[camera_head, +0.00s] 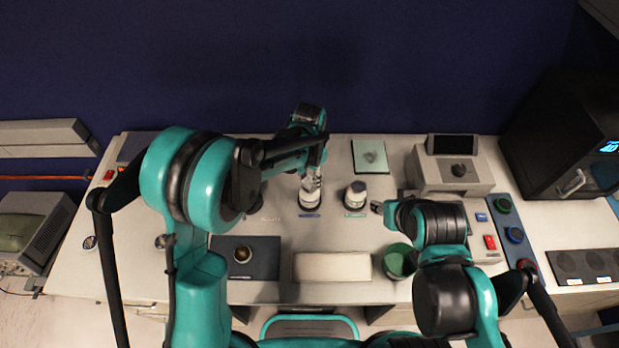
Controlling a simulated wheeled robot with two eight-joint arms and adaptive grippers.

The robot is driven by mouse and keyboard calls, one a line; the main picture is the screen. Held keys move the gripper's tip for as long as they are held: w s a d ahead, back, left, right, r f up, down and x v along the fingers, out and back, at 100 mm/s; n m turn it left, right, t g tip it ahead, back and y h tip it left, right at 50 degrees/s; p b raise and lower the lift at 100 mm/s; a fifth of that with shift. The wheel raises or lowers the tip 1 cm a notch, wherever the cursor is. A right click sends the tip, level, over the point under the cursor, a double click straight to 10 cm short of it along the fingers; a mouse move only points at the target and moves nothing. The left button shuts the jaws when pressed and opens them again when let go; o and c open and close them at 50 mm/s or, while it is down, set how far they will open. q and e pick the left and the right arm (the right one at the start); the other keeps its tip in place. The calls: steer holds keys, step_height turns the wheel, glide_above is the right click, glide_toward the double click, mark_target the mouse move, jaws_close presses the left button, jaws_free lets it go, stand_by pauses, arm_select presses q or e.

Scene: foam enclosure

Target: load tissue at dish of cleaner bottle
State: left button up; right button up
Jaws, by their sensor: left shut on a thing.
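A white cleaner bottle (310,199) stands upright mid-table, with a small blue label in front of it. My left gripper (314,176) points down right over the top of the left bottle. It is shut on a small pale thing, seemingly the tissue (311,184). The gripper hides the bottle's dish, and I cannot tell whether the tissue touches it. My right gripper (379,207) is low, right of the second bottle, mostly hidden by its arm; its fingers are unclear.
A pale green square pad (370,155) lies behind the bottles. In front are a dark mat (268,265) with a small round dish, a white tray (333,267) and a green cup (399,262). A grey device (452,170) and a black box (562,135) stand at the right.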

mark_target(310, 181)
arm_select(q)
steer(key=shift+f+b, duration=0.5)
steer(key=shift+f, duration=0.1)
stand_by(0.4)
steer(key=shift+r, duration=0.1)
stand_by(0.4)
steer(key=shift+r+p, duration=2.1)
steer(key=shift+r, duration=1.35)
steer(key=shift+f, duration=0.1)
